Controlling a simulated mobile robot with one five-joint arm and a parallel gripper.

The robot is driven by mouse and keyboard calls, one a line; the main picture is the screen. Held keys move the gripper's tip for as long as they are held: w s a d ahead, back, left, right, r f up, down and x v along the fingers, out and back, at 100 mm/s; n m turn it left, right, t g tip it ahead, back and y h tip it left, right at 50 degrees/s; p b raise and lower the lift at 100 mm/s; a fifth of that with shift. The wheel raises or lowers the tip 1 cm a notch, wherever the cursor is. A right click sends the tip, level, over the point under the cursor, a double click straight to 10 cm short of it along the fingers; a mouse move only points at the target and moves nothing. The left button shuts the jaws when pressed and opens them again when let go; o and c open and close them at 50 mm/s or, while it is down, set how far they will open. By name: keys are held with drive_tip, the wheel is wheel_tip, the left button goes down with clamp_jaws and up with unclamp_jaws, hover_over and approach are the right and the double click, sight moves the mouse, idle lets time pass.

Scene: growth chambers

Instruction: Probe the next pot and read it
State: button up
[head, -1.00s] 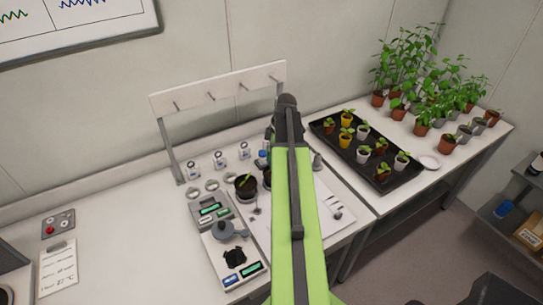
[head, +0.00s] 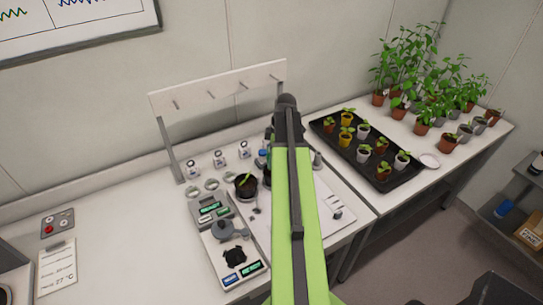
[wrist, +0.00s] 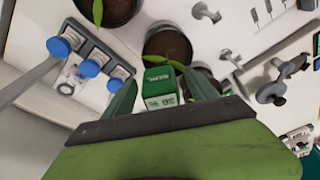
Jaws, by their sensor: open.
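A dark pot of soil with a green leaf (wrist: 168,44) is just beyond the box. Another dark pot (wrist: 120,8) is cut off at the top edge. In the head view a dark pot with a seedling (head: 246,187) stands left of my arm, and a second pot (head: 267,176) is partly hidden behind it. My arm hides the gripper there.
A grey device with a lit display (head: 209,211) and a scale-like unit (head: 233,256) sit left of my arm. Blue-capped bottles (wrist: 90,66) stand left in the wrist view. A white peg rack (head: 220,88) stands behind. A black tray (head: 352,158) of small pots is right.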

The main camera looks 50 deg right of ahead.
drive_tip(key=shift+r, duration=0.15)
wheel_tip(320, 180, up, 17)
drive_tip(key=s+d+p, duration=0.2)
drive_tip(key=p, duration=1.5)
drive_tip(key=shift+s+d, duration=0.15)
drive_tip(key=shift+s, duration=0.15)
